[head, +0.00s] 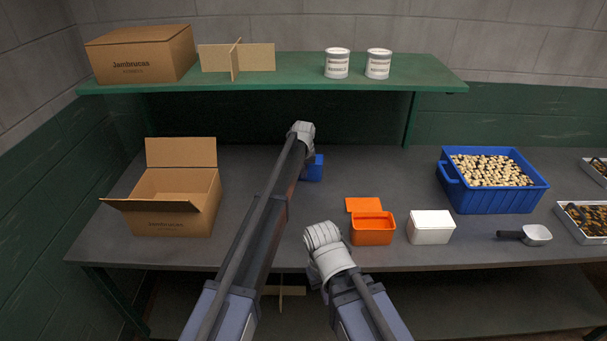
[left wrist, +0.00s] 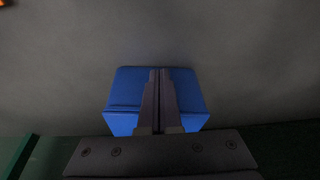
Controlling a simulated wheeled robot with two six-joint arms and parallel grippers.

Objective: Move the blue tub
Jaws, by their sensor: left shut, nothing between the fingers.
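The small blue tub (head: 314,168) stands on the grey worktop below the shelf, partly hidden behind my left arm. It fills the middle of the left wrist view (left wrist: 125,91), where its lid looks closed. My left gripper (left wrist: 160,74) is shut and empty, its fingers together in front of the tub. I cannot tell whether they touch it. In the head view the left fingers are hidden behind my arm and wrist. My right wrist (head: 326,245) is over the front of the worktop. Its fingers do not show clearly.
An orange tub (head: 372,231) and a white tub (head: 431,228) stand at the front. A blue crate (head: 500,197) of nuts, a scoop (head: 536,234) and trays are to the right. An open carton (head: 182,222) is left. The green shelf (head: 280,82) overhangs the back.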

